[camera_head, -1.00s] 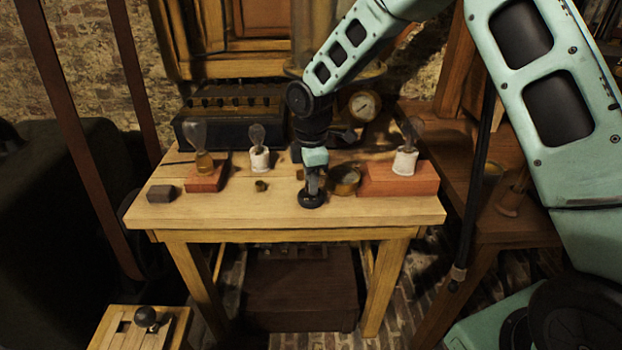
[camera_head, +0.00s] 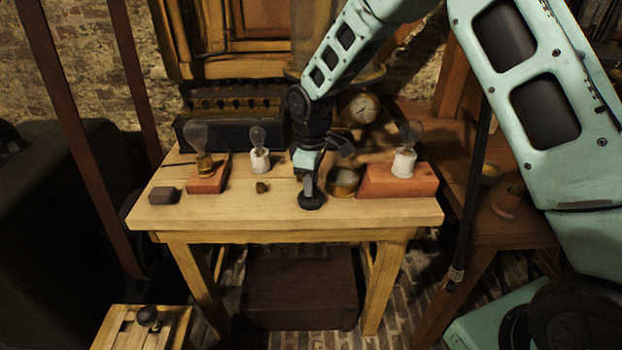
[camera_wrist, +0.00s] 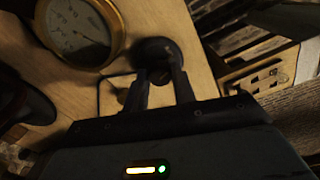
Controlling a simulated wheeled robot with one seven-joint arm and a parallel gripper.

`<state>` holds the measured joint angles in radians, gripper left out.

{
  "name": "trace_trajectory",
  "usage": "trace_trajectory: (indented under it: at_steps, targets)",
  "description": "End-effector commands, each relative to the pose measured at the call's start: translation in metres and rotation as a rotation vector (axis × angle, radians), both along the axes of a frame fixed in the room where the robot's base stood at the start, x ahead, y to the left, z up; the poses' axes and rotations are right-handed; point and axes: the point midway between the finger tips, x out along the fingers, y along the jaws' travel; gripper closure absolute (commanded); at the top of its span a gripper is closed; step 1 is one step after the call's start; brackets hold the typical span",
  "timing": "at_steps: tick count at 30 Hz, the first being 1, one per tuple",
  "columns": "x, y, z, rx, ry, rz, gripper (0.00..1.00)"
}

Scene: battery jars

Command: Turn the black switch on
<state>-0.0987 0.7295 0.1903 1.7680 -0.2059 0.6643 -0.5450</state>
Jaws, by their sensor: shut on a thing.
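A black switch (camera_head: 312,202) with a round base stands near the front edge of the wooden table, right of centre. In the wrist view the switch (camera_wrist: 157,47) shows just beyond my fingertips. My gripper (camera_head: 307,188) points down over it, with its fingers around the upper part of the switch. In the wrist view my gripper (camera_wrist: 160,76) is shut on the switch's small handle, one finger on each side. The fingers hide most of the handle, so its exact turn position cannot be told.
A round brass gauge (camera_head: 343,181) stands close right of the switch. Beyond it is a red block (camera_head: 385,184) with a bulb (camera_head: 410,132). To the left are a small brass piece (camera_head: 262,187), another bulb on a red block (camera_head: 206,184) and a dark block (camera_head: 164,195).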

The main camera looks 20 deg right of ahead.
Motion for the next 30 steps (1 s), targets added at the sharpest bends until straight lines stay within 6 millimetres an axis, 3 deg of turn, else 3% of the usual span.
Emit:
trace_trajectory:
  at_steps: [30]
  targets:
    - [0.001,0.0005,0.0021,0.0,-0.003,-0.9,0.97]
